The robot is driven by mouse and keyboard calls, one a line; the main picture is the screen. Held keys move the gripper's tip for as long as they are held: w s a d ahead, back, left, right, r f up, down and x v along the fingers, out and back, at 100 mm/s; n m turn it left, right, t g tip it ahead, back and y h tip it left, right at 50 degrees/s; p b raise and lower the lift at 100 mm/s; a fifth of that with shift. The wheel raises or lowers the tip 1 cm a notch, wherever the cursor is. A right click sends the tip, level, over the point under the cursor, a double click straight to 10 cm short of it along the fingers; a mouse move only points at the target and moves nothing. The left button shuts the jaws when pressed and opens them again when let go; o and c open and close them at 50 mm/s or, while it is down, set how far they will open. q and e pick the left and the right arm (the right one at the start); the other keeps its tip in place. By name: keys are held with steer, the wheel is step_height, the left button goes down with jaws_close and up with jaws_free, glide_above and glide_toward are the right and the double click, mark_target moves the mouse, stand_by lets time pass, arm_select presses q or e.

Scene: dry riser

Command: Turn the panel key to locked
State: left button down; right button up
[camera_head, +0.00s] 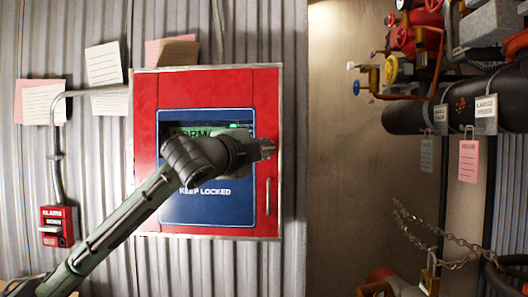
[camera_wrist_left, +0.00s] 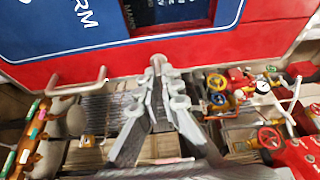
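The red panel (camera_head: 145,120) is mounted on the corrugated wall. Its blue face (camera_head: 225,208) reads "KEEP LOCKED", and a green display (camera_head: 190,131) above is partly covered by my arm. My left gripper (camera_head: 266,148) is in front of the panel's right side, pointing right. In the left wrist view its fingers (camera_wrist_left: 160,68) converge and look shut, with the red panel (camera_wrist_left: 110,62) beyond the tips. I cannot make out a key in either view; it may be hidden behind my arm or gripper. My right gripper is not in view.
A vertical handle (camera_head: 268,196) is on the panel's right side, below my gripper. A small red alarm box (camera_head: 58,226) is at the left. Black pipework (camera_head: 405,115) with valves and tags is at the right, and a chain (camera_head: 435,238) hangs below it.

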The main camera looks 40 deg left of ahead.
arm_select(q)
steer(key=shift+w+d+f+n+t+y+b, duration=0.15)
steer(key=shift+n+y+b, duration=1.15)
steer(key=shift+n, duration=2.3)
steer(key=shift+d+f+n+t+y+b, duration=0.15)
steer(key=shift+n+y+b, duration=1.15)
steer(key=shift+n, duration=2.3)
steer(key=shift+w+d+f+n+t+y+b, duration=0.15)
steer(key=shift+n+y+b, duration=0.55)
steer(key=shift+n+y, duration=2.05)
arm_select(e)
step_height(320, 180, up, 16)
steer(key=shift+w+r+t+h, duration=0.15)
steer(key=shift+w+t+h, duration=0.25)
arm_select(q)
steer(key=shift+n+h, duration=0.85)
steer(key=shift+n, duration=0.1)
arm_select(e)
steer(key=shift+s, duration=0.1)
arm_select(q)
steer(key=c, duration=1.7)
jaws_free()
steer(key=v, duration=1.2)
